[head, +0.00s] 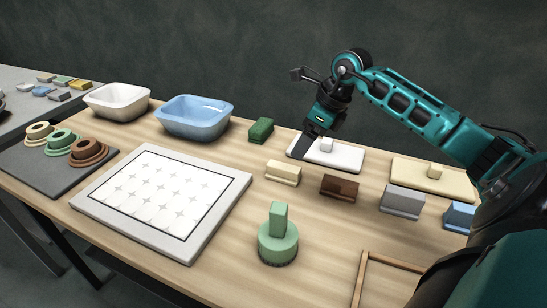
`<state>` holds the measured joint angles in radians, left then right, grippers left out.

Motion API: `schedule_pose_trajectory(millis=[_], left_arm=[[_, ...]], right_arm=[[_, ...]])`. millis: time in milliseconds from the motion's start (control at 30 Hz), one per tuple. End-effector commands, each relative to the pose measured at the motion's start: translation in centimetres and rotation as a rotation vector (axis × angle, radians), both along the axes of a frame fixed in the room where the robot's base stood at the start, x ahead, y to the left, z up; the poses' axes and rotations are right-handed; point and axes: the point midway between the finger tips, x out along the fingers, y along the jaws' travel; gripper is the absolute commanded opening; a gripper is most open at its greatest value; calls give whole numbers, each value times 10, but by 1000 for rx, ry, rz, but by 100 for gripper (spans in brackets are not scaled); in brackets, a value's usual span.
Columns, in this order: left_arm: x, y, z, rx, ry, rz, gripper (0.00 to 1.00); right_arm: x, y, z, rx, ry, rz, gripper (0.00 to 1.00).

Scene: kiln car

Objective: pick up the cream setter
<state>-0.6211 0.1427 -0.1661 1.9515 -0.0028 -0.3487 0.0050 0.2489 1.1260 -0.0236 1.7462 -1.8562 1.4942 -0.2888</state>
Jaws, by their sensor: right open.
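A small cream block (283,173) with a stepped top sits on the wooden table near its middle. A larger pale cream-yellow slab (455,183) with a small knob lies at the right; I cannot tell from looks alone which of the two is called the setter. My right gripper (303,153) points down, open and empty, just behind and above the cream block, in front of the white slab's left end. Its fingers overlap each other in this view, and I cannot tell its exact height. My left gripper is not in view.
A brown block (339,186), grey block (402,201) and green block (261,130) stand nearby. A white knobbed slab (345,158) lies behind. A green round piece (278,243) stands in front, a patterned board (237,187) left. Bowls (193,116) stand behind the board.

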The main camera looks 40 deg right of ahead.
Motion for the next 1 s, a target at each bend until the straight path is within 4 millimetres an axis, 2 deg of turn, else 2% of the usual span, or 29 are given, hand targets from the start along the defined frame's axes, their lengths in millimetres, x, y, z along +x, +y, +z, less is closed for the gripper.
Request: schedule_pose_trajectory(millis=[167,500,767,1000], left_arm=[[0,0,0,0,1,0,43],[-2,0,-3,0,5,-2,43],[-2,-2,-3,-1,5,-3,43],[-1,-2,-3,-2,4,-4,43]], right_arm=[[3,2,-8,5,2,0,81],[23,12,-61,4,0,-1,81],[32,14,-80,5,0,0,81],[48,17,-111,4,1,0,81]])
